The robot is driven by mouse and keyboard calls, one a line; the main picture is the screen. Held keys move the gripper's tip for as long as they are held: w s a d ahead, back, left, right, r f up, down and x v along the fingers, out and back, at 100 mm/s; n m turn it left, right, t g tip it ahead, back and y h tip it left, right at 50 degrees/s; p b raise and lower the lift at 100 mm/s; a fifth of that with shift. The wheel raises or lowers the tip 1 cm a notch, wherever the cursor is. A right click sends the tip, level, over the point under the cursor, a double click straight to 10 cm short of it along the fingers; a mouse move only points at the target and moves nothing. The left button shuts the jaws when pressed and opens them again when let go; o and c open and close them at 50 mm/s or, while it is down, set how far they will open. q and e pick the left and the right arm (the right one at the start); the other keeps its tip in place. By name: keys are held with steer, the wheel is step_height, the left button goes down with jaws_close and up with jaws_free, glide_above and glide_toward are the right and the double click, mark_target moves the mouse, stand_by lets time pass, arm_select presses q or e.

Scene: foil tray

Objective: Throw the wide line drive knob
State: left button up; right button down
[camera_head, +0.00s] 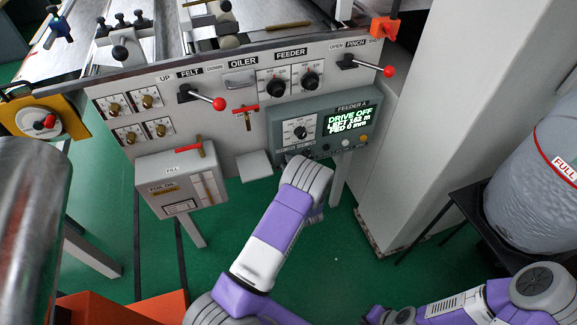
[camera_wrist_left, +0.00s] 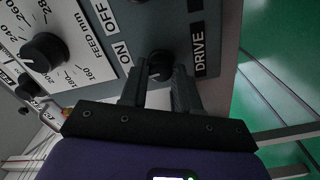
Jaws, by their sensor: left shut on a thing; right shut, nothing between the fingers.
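The drive knob (camera_wrist_left: 158,66) is a small black knob on the grey feeder panel, between the ON, OFF and DRIVE labels in the left wrist view. My left gripper (camera_wrist_left: 158,80) is shut on it, one finger on each side; the fingers hide part of it. In the head view my left wrist covers the knob at the lower edge of the feeder box (camera_head: 367,113). The box's display (camera_head: 347,119) reads DRIVE OFF. My right arm shows at the lower right of the head view, but its gripper is out of view.
A feed dial (camera_wrist_left: 43,54) sits beside the drive knob. Red-tipped levers (camera_head: 219,103) (camera_head: 388,71) stick out from the machine front above. A grey fill box (camera_head: 182,178) hangs at left. A pale column (camera_head: 440,120) and a rounded drum (camera_head: 530,190) stand at right.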

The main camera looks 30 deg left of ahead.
arm_select(q)
steer(key=n, duration=0.4)
steer(key=shift+n, duration=0.4)
stand_by(0.4)
steer(key=o, duration=1)
steer(key=shift+o, duration=0.2)
steer(key=p+v, duration=0.2)
steer(key=v, duration=0.5)
steer(key=shift+s+d, duration=0.2)
steer(key=shift+d, duration=0.05)
